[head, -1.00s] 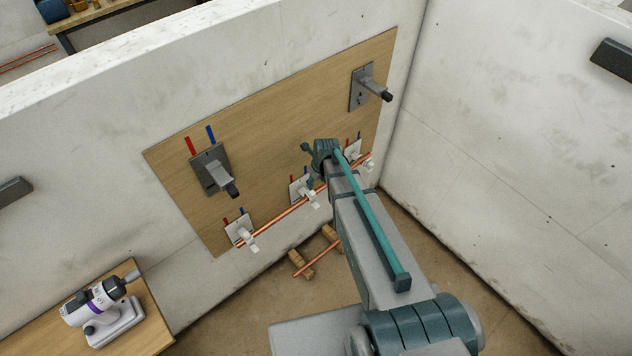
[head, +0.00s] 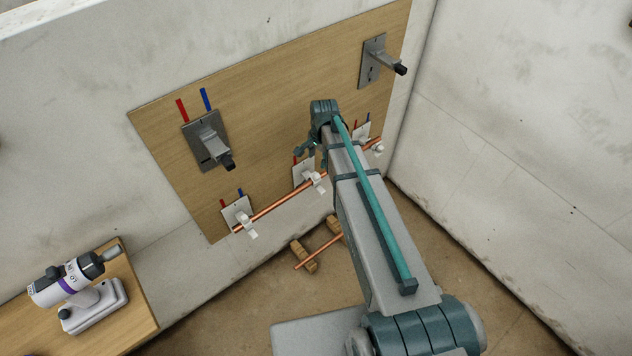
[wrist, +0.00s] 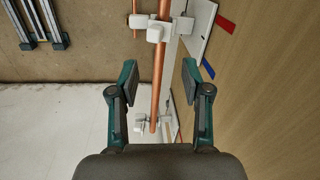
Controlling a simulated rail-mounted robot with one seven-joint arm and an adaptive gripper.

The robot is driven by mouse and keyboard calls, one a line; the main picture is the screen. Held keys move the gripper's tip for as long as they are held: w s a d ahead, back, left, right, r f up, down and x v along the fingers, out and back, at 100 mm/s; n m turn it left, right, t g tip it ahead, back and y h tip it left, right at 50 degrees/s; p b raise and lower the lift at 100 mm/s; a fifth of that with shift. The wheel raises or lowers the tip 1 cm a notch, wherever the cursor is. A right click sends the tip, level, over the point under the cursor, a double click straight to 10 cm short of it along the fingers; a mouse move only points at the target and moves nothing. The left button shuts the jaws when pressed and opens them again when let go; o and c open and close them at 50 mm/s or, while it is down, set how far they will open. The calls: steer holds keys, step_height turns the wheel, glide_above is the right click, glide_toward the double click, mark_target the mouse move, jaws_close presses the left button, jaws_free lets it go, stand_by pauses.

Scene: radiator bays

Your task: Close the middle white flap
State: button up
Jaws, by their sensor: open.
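The middle white flap (head: 319,184) juts out from its white wall plate at the copper pipe (head: 275,207); it is small in the head view and partly beside my arm. My gripper (head: 303,150) is just above this plate, in front of the board. In the wrist view my gripper (wrist: 159,82) is open, with nothing between its fingers. The copper pipe (wrist: 158,85) runs lengthwise between and beyond the fingers. A white fitting (wrist: 156,30) sits on the pipe past the fingertips; I cannot tell for certain which flap it is.
White flaps also stand at the left (head: 248,225) and right (head: 377,148) on the wooden board (head: 262,110). Grey brackets (head: 208,142) (head: 374,62) stick out above. Wooden blocks (head: 304,256) with a pipe lie on the floor. A tool (head: 85,290) stands on the bench at left.

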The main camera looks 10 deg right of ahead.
mark_target(317, 174)
steer(key=n+b, duration=0.1)
steer(key=n, duration=0.1)
steer(key=n+b, duration=0.1)
steer(key=n, duration=0.1)
steer(key=shift+w+f+n, duration=0.2)
steer(key=shift+f+n, duration=0.15)
steer(key=shift+n, duration=0.05)
steer(key=n+b, duration=0.3)
steer(key=n, duration=0.1)
steer(key=shift+a+r+n, duration=0.1)
steer(key=shift+n, duration=0.2)
step_height(317, 174, down, 10)
steer(key=n+b, duration=0.1)
steer(key=n, duration=0.2)
steer(key=n+g+b, duration=0.1)
steer(key=n, duration=0.3)
steer(key=shift+s+a+r+h, duration=0.1)
steer(key=shift+r+h, duration=0.05)
steer(key=shift+h, duration=0.15)
